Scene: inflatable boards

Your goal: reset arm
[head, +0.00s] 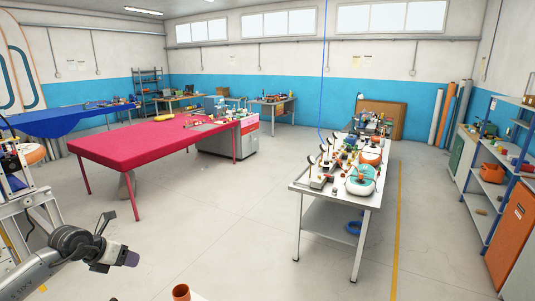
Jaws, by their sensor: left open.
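My left arm comes in from the lower left of the head view. Its dark gripper (118,242) is open, with its fingers spread apart and nothing between them. It hangs over bare floor, in front of the red-covered table (130,146) and apart from it. My right gripper is not in view.
A white metal table (300,183) with several tools and parts stands right of centre. A blue-covered table (55,121) is at the far left. Shelves (487,215) line the right wall. The middle floor is clear.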

